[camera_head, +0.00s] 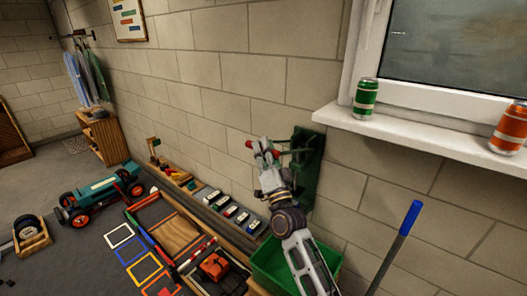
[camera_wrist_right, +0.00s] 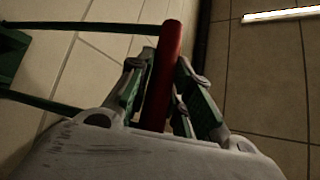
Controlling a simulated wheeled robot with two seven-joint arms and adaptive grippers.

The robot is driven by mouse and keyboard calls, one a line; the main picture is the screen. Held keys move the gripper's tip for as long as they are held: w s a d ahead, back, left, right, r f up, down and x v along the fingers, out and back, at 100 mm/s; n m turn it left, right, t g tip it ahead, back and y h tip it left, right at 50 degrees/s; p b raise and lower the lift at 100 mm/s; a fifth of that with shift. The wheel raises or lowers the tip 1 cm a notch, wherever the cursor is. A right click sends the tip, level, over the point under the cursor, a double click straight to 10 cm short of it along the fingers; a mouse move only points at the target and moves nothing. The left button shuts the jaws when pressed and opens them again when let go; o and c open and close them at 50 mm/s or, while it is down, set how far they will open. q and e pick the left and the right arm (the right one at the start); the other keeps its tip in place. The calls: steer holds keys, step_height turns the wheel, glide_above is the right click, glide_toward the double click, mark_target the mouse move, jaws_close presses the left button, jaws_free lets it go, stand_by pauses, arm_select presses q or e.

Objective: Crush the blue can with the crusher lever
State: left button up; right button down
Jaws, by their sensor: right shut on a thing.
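The green can crusher (camera_head: 308,170) is fixed to the brick wall below the window. My right gripper (camera_head: 264,150) is in front of it, shut on the red lever handle (camera_wrist_right: 164,75). The handle's red end (camera_head: 249,144) sticks out to the left of the fingers in the head view. In the right wrist view the handle runs between the fingers (camera_wrist_right: 172,95), and green lever arms (camera_wrist_right: 75,26) reach in from the left. I see no blue can; the gripper and arm cover part of the crusher. My left gripper is out of view.
A green bin (camera_head: 268,265) stands below the crusher, partly behind my right arm. A green can (camera_head: 365,98) and an orange can (camera_head: 510,130) stand on the white windowsill (camera_head: 425,140). A blue-ended pole (camera_head: 400,240) rises at right. Toy cars (camera_head: 230,212) and a teal racecar (camera_head: 100,190) are at left.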

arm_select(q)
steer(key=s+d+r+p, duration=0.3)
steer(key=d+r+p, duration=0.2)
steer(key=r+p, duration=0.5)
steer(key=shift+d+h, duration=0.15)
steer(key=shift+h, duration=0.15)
arm_select(e)
steer(key=w+d+r+m+h, duration=0.1)
steer(key=w+d+r, duration=0.2)
steer(key=r, duration=0.4)
steer(key=w+d+r+m, duration=0.1)
steer(key=w+d+r, duration=0.3)
steer(key=w+r, duration=0.2)
steer(key=shift+w+r+h, duration=0.25)
steer(key=shift+r+h, duration=0.15)
steer(key=shift+r, duration=0.3)
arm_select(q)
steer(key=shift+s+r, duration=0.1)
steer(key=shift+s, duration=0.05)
arm_select(e)
steer(key=c, duration=1.3)
jaws_free()
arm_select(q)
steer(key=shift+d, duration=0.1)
arm_select(e)
steer(key=shift+f, duration=0.1)
steer(key=shift+f, duration=0.1)
